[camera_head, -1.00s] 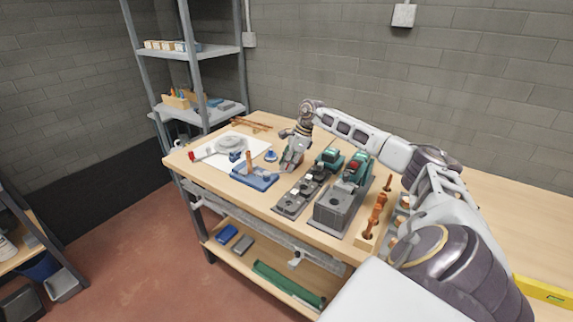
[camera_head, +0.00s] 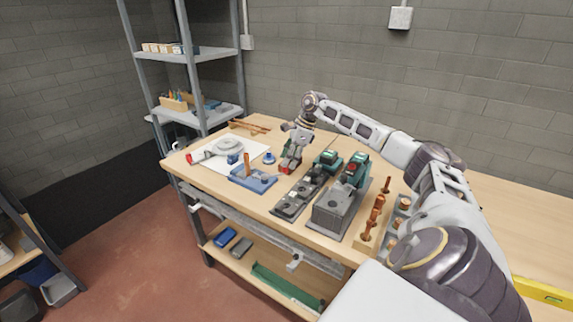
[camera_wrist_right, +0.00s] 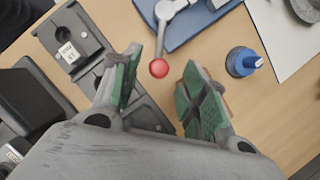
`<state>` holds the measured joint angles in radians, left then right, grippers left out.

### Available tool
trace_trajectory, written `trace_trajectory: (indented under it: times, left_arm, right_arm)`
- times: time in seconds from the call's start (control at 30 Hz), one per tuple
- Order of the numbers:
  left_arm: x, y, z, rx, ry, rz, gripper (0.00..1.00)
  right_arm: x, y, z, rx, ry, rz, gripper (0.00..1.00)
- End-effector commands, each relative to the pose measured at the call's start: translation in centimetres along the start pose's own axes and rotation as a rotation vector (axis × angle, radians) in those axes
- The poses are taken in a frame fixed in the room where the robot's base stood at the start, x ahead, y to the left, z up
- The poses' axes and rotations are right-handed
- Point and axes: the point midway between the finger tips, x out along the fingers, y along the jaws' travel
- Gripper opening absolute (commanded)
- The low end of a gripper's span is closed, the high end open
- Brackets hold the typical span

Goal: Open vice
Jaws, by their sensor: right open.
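The vice (camera_head: 254,179) is a blue-based fixture on the bench, left of my right gripper. In the right wrist view its blue base (camera_wrist_right: 205,22) is partly cut off at the top. A grey lever runs from it to a red ball knob (camera_wrist_right: 159,68). My right gripper (camera_wrist_right: 160,74) is open, its two green-padded fingers apart, with the red knob showing between the fingertips. I cannot tell whether the knob is at fingertip depth; no grip shows. In the head view the right gripper (camera_head: 289,166) points down beside the vice. My left gripper is not in view.
Grey fixtures (camera_head: 338,208) with green-topped parts stand right of the gripper. A wooden block with pegs (camera_head: 372,225) is near the front right. A white sheet (camera_head: 215,160) with a grey round part lies at the left. A shelf rack (camera_head: 195,60) stands behind.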

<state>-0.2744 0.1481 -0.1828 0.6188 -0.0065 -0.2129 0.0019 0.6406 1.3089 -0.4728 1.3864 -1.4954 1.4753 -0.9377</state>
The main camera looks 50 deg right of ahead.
Motion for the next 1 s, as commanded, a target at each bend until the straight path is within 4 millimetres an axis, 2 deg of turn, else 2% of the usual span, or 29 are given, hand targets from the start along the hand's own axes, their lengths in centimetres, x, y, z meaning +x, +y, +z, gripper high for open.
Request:
trace_trajectory:
  times: [0.3, 0.5, 0.7, 1.0]
  left_arm:
    - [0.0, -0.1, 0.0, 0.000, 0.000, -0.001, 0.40]
    - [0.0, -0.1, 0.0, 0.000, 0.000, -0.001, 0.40]
    - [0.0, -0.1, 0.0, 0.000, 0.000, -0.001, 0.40]
    - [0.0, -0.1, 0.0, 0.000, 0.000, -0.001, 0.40]
  right_arm:
    - [-4.9, -0.1, 0.0, 0.000, 0.000, -0.002, 0.44]
    - [-7.2, 0.0, 0.0, -0.001, -0.001, -0.001, 0.44]
    - [-8.3, 0.0, 0.0, 0.000, 0.001, 0.001, 0.44]
    - [-8.4, 0.0, 0.0, 0.000, 0.001, 0.000, 0.44]
